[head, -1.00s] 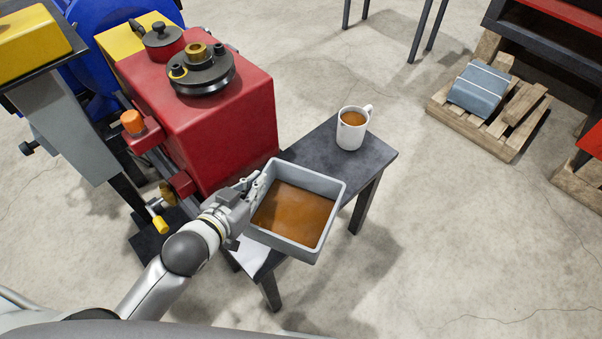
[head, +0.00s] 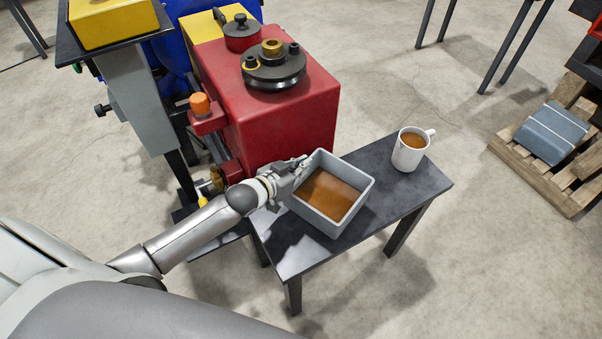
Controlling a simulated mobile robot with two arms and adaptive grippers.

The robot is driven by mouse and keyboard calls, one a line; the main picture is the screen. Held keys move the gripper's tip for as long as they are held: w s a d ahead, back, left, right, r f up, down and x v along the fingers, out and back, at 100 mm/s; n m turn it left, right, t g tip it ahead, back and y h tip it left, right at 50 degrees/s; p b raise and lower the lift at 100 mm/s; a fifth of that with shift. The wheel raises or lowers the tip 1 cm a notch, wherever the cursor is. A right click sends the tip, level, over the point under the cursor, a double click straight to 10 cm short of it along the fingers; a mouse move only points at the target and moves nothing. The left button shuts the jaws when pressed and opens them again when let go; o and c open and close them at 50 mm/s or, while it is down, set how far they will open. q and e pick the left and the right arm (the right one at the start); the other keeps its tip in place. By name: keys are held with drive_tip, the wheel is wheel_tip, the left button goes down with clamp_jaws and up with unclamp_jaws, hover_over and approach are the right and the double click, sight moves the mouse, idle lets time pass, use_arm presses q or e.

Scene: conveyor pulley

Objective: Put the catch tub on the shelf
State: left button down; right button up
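The catch tub (head: 331,228) is a grey, square, open box with brown liquid in it. It is over the left half of a small dark table (head: 420,190); whether its base touches the tabletop is hard to tell. My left gripper (head: 300,168) is at the tub's left wall, with its fingers at the rim, and looks shut on it. The fingertips are partly hidden by the wall. My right gripper is out of view. I cannot make out for certain which thing is the shelf.
A white mug (head: 408,158) of brown liquid stands on the table, right of the tub. A red machine (head: 290,125) with a black pulley (head: 273,68) is close behind the tub. A wooden pallet (head: 560,185) bears a blue-grey block (head: 550,133). The floor at front right is clear.

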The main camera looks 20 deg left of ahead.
use_arm(q)
drive_tip(key=shift+w+a+f, duration=0.1)
drive_tip(key=shift+w+f, duration=0.1)
drive_tip(key=shift+f, duration=0.65)
drive_tip(key=shift+w+f, duration=0.15)
drive_tip(key=shift+f, duration=0.7)
drive_tip(key=shift+f+b, duration=0.15)
drive_tip(key=shift+b, duration=0.2)
drive_tip(key=c, duration=1.6)
unclamp_jaws()
drive_tip(key=shift+s, duration=0.1)
drive_tip(key=shift+c, duration=0.2)
drive_tip(key=shift+s+a, duration=0.1)
drive_tip(key=shift+s, duration=0.2)
drive_tip(key=p+v, duration=0.1)
drive_tip(key=v, duration=1)
drive_tip(key=shift+s+r, duration=0.15)
drive_tip(key=shift+r, duration=0.1)
